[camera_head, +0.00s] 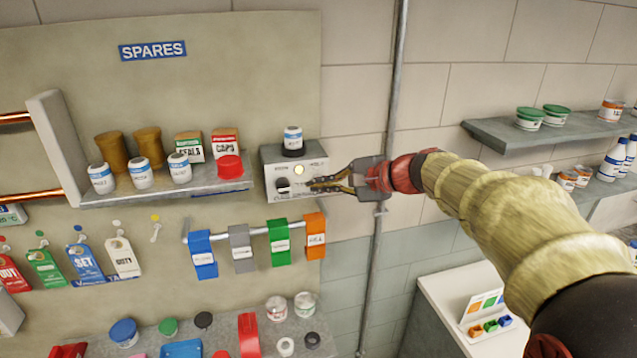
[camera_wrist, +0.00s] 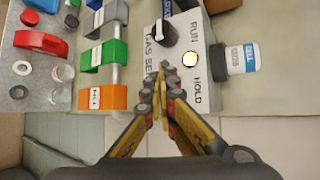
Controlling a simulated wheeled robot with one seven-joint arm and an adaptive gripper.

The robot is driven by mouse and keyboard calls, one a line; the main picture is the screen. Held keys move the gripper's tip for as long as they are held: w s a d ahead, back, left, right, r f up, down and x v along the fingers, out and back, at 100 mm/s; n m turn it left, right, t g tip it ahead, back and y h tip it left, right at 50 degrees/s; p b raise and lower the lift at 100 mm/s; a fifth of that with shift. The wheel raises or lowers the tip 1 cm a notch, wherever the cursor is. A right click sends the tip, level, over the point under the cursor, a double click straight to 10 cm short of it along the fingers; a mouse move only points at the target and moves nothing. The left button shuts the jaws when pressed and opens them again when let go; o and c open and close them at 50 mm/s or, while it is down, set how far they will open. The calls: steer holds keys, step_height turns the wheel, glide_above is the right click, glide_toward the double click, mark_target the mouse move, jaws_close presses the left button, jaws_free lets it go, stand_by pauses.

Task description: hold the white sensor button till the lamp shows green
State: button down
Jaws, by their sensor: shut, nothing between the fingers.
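A grey sensor box (camera_head: 268,160) is mounted on the wall, right of the spares shelf. Its face carries a black knob (camera_head: 283,183) and a round lamp (camera_head: 299,170) glowing pale yellow, not green. In the wrist view the lamp (camera_wrist: 190,59) sits between the words RUN and HOLD, and the knob (camera_wrist: 160,33) lies above my fingertips. I cannot make out a separate white button; my fingers may hide it. My gripper (camera_head: 313,185) is shut and empty, its tips at the box's face; I cannot tell if they touch. It also shows in the wrist view (camera_wrist: 163,68).
A white jar (camera_head: 293,140) with a dark base stands on the box. The spares shelf (camera_head: 165,190) at left holds jars and cartons. Coloured tags hang on a rail (camera_head: 230,235) below. A vertical pipe (camera_head: 393,90) runs right of the box, close to my wrist.

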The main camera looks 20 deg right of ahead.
stand_by(0.3)
steer(key=shift+s+b, duration=0.5)
steer(key=shift+s, duration=0.45)
steer(key=s+b, duration=0.2)
steer(key=s, duration=0.3)
